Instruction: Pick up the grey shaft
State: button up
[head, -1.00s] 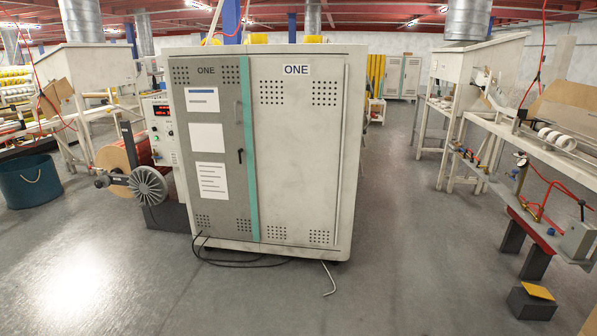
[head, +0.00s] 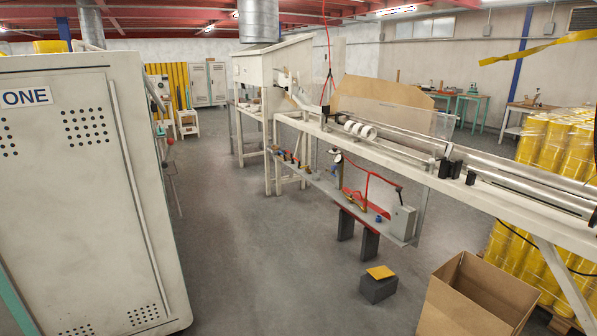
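Long grey metallic bars lie along the top of the white machine frame (head: 430,178) on the right in the head view. One round grey bar (head: 530,190), which may be the grey shaft, runs toward the right edge; I cannot tell for sure which bar is the shaft. White rolls (head: 360,129) sit near the far end of the same frame. My gripper is not in view.
A large grey cabinet (head: 85,200) marked ONE stands close on the left. An open cardboard box (head: 476,300) and a dark block with a yellow top (head: 379,285) are on the floor before the machine. Yellow rolls (head: 555,150) are stacked right. Grey floor (head: 270,260) between is clear.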

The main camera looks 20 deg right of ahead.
aim_at(581, 207)
jog(key=i+j+z, duration=0.15)
jog(key=i+z, duration=0.15)
jog(key=z, duration=0.15)
jog(key=i+j+z, duration=0.25)
jog(key=z, duration=0.2)
jog(key=i+j+z, duration=0.2)
jog(key=z, duration=0.25)
jog(key=i+j+z, duration=0.25)
jog(key=j, duration=0.45)
jog(key=j+z, duration=0.2)
jog(key=j, duration=0.5)
jog(key=i+j+z, duration=0.1)
jog(key=j+z, duration=0.15)
jog(key=j, duration=0.45)
jog(key=i+j+z, duration=0.35)
jog(key=i+j, duration=0.25)
jog(key=j, duration=0.15)
jog(key=i+j+z, duration=0.2)
jog(key=j, duration=0.25)
jog(key=i+j+z, duration=0.15)
jog(key=i+j, duration=0.15)
jog(key=j, duration=0.2)
